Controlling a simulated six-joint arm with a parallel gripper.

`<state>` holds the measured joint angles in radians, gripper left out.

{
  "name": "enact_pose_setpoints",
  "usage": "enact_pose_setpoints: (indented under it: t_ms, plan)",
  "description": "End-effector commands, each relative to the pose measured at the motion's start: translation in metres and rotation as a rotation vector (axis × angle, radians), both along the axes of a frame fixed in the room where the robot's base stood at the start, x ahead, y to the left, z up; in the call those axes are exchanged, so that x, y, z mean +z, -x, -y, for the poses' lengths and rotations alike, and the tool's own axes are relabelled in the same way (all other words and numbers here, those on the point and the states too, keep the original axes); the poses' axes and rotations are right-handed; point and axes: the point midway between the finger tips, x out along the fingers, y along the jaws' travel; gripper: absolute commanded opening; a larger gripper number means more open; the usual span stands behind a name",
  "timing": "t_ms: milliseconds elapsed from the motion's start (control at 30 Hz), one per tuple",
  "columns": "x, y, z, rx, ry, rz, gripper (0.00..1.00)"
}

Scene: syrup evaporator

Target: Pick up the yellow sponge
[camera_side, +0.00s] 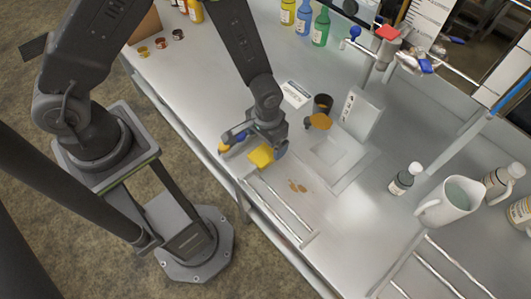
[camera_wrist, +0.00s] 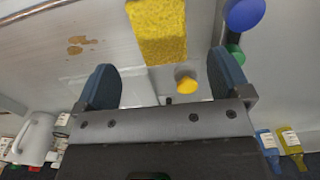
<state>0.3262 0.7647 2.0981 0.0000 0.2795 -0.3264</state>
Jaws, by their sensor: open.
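The yellow sponge (camera_side: 261,157) is a small block near the front edge of the steel counter. In the wrist view the sponge (camera_wrist: 157,30) lies beyond the fingertips, roughly between them sideways, with its top end cut off by the frame. My gripper (camera_side: 262,146) is pointed down, close to the sponge in the side view. In the wrist view my gripper (camera_wrist: 162,62) has its two blue fingers wide apart, with nothing held between them. I cannot tell the exact height of the fingertips above the sponge.
A blue rounded object (camera_wrist: 243,12) lies close beside the sponge. An amber-filled cup (camera_side: 318,121) and a white box (camera_side: 360,112) stand behind. Brown stains (camera_side: 297,186) mark the counter to the right. A white pitcher (camera_side: 449,203) and bottles stand farther right.

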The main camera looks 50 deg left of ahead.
Motion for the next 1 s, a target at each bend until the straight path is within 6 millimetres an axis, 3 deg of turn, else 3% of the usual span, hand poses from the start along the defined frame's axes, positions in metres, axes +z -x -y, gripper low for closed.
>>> enact_pose_setpoints:
  t_ms: [167, 500, 767, 1000]
  plan:
    - [-0.011, 0.001, -0.001, 0.0, 0.0, -0.001, 0.96]
    - [-0.055, 0.002, -0.002, -0.001, -0.002, 0.0, 0.96]
    - [-0.058, 0.002, -0.002, -0.001, -0.001, 0.002, 0.96]
    - [-0.058, 0.002, -0.002, 0.0, -0.001, 0.001, 0.76]
